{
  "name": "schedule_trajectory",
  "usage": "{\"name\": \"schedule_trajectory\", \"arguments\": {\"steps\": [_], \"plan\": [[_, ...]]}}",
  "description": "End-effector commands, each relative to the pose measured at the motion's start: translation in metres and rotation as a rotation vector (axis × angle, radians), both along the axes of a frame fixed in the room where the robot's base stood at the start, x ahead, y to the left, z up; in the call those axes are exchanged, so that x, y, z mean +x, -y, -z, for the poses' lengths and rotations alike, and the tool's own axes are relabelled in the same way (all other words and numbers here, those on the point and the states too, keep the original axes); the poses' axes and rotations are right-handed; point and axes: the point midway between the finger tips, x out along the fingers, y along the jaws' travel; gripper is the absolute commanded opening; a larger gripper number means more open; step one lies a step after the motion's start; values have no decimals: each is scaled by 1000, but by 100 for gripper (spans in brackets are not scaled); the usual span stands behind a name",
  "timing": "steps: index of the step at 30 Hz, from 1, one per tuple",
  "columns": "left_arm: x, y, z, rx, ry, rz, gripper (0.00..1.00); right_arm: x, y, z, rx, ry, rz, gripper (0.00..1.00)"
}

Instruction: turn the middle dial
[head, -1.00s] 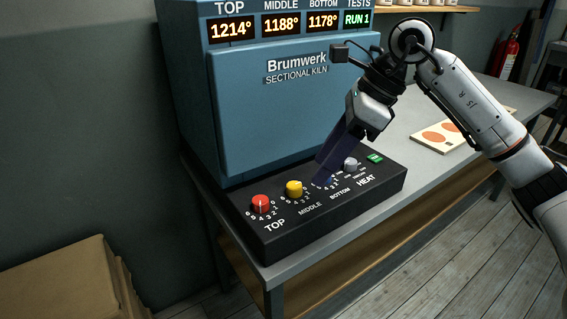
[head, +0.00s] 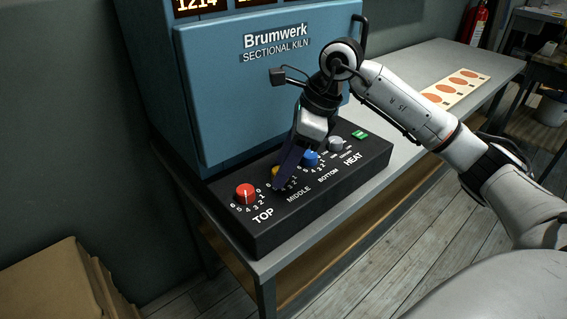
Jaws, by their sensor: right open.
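The middle dial (head: 275,171) is yellow and sits on the black control panel (head: 300,218) between the red top dial (head: 245,194) and the blue bottom dial (head: 310,158). My right gripper (head: 281,185) points down at the middle dial, its dark fingers covering most of it. The gripper is open. I cannot tell whether the fingers touch the dial or stand around it. The dial's pointer is hidden. My left gripper is not in view.
The blue kiln (head: 240,100) rises behind the panel. A board with orange discs (head: 456,86) lies on the grey table (head: 408,90). Cardboard boxes (head: 55,285) stand at lower left.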

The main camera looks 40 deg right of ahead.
Motion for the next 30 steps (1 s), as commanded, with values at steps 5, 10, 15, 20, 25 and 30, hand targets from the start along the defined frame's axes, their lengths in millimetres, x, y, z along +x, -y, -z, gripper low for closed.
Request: {"name": "schedule_trajectory", "arguments": {"steps": [5,10,15,20,25,30], "plan": [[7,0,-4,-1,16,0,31,1,-1,2,0,0,0,47],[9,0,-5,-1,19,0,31,0,-1,2,0,0,0,37],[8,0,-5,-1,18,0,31,0,-1,2,0,0,0,8],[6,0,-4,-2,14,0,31,0,-1,2,0,0,4,6],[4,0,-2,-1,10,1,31,0,-1,2,-1,1,38,6],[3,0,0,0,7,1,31,-1,-1,2,-1,1,125,6]]}}
